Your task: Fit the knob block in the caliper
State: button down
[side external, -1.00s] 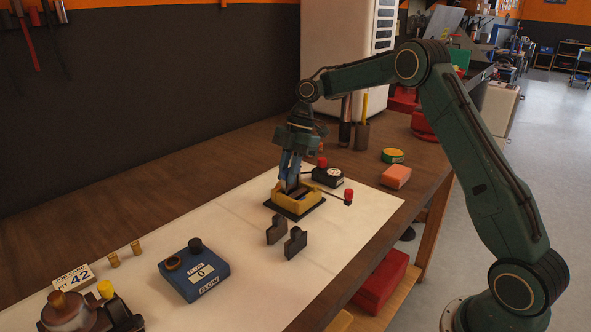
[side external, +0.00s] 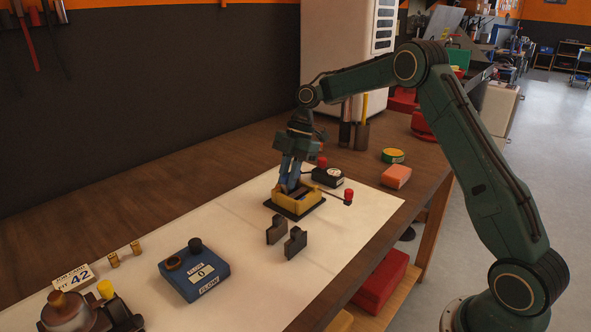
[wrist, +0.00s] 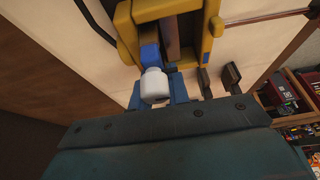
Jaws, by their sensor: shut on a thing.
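The yellow caliper (side external: 312,199) sits on a dark plate on the pale mat. In the wrist view its yellow frame (wrist: 126,27) is at the top, with a dark slot inside. My gripper (side external: 289,186) points down at the caliper's left side in the side view. In the wrist view its blue fingers (wrist: 157,92) are shut on the knob block (wrist: 154,84), whose white knob shows between them. A bright blue part in front of the knob reaches the caliper's frame. How deep the block sits in the caliper is hidden.
Two dark upright brackets (side external: 296,242) stand just in front of the caliper. A black gauge (side external: 327,177) and a red-topped lever (side external: 348,196) are close at its right. A blue FLOW box (side external: 194,270) is at front left. The mat between is clear.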

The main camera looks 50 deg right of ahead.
jog(key=shift+f, duration=0.2)
jog(key=c, duration=0.9)
grip_release()
jog(key=shift+r, duration=0.15)
jog(key=shift+r, duration=3.85)
